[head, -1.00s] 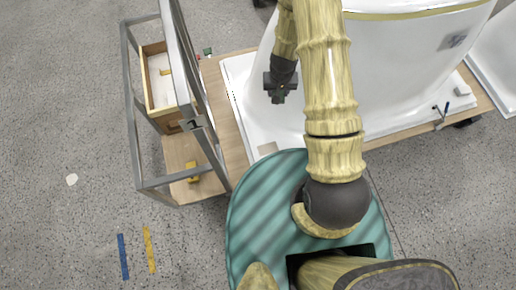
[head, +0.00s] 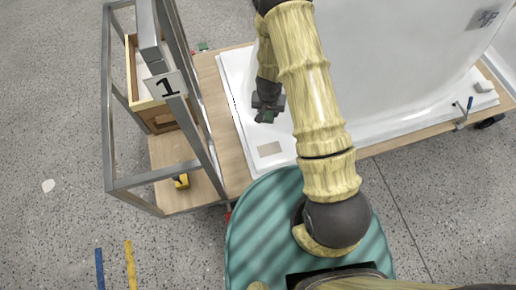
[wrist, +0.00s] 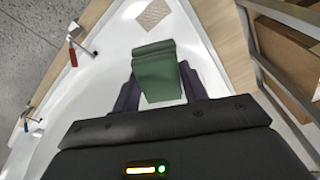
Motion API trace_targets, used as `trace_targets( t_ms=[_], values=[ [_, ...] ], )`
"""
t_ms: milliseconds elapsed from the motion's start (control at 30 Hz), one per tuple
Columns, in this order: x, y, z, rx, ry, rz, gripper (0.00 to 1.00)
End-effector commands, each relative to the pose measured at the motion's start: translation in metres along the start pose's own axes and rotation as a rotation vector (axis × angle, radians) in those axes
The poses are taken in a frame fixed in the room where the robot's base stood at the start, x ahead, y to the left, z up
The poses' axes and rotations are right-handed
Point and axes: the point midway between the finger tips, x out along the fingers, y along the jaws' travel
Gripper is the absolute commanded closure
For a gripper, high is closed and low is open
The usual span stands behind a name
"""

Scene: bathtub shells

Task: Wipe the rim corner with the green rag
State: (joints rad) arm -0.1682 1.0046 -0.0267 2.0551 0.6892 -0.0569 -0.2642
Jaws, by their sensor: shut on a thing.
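The green rag (wrist: 157,72) is folded and held between the two dark fingers of my gripper (wrist: 160,88) in the wrist view. In the head view my gripper (head: 268,108) is over the white rim of the tub shell (head: 238,85), with a little of the rag (head: 268,117) showing under it. A beige patch (head: 270,148) lies on the near-left rim corner. The patch (wrist: 153,14) also shows ahead of the rag in the wrist view, apart from it. I cannot tell whether the rag touches the rim.
A grey metal frame cart (head: 109,100) marked 1 stands left of the shell, with a wooden drawer box (head: 158,118) and a yellow item (head: 182,181) on it. A blue-handled clamp (head: 462,118) sits at the right edge of the wooden board (head: 225,150). Open floor lies at far left.

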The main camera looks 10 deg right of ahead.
Motion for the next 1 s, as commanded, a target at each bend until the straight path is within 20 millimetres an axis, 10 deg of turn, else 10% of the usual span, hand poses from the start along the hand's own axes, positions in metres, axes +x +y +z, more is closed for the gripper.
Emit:
trace_targets(
  t_ms=[1000],
  values=[
    [0.236, -0.034, 0.044, 0.171, 0.01, 0.023, 0.75]
  ],
)
